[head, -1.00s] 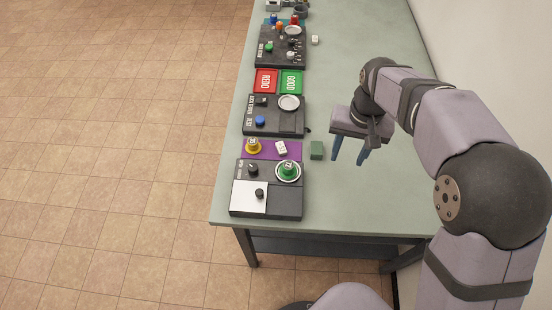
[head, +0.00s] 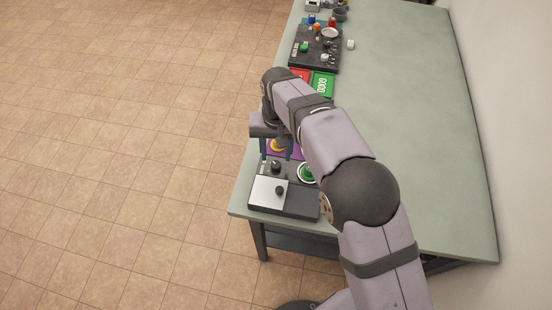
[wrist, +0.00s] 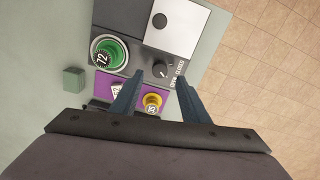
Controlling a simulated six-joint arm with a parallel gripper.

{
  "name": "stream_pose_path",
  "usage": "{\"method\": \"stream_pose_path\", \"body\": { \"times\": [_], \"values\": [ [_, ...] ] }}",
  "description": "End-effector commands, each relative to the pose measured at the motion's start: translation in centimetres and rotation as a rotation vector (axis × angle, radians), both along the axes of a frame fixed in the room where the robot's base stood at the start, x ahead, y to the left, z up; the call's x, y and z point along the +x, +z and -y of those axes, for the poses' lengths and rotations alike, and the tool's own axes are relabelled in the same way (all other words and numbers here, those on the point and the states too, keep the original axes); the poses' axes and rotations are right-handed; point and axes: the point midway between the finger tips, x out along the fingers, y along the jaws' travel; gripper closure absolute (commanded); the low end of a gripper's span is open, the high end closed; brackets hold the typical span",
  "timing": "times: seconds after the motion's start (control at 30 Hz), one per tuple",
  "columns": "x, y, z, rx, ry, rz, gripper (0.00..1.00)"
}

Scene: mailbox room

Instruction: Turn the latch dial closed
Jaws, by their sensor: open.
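The latch dial is a small black knob with a pale pointer mark. In the wrist view the latch dial (wrist: 161,68) sits on the dark panel beside white lettering, partly legible as "OPEN CLOSED". It also shows in the head view (head: 276,167) at the near end of the bench. My gripper (wrist: 160,80) is open and empty, its two blue fingers apart. In the wrist view the dial shows between and just beyond the fingertips. In the head view my gripper (head: 277,155) hangs over the purple mat side of the panel. Contact with the dial cannot be told.
A white plate with a second black knob (wrist: 160,20) adjoins the dial. A green round piece (wrist: 109,52) stands on a pale dish. A yellow piece (wrist: 152,102) and a white block lie on the purple mat (wrist: 103,82). A green block (wrist: 73,79) stands apart.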

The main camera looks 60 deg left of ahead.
Motion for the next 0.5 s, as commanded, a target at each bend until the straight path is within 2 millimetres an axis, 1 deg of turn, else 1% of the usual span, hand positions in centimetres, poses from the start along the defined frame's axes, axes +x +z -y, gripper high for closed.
{"method": "stream_pose_path", "body": {
  "times": [0.1, 0.3, 0.5],
  "values": [
    [0.0, -1.5, 0.1, -0.003, 0.000, -0.001, 0.58],
    [-0.1, -3.8, 0.0, -0.002, 0.000, -0.001, 0.58],
    [-0.1, -4.9, 0.0, 0.000, 0.000, 0.000, 0.58]
  ]
}}
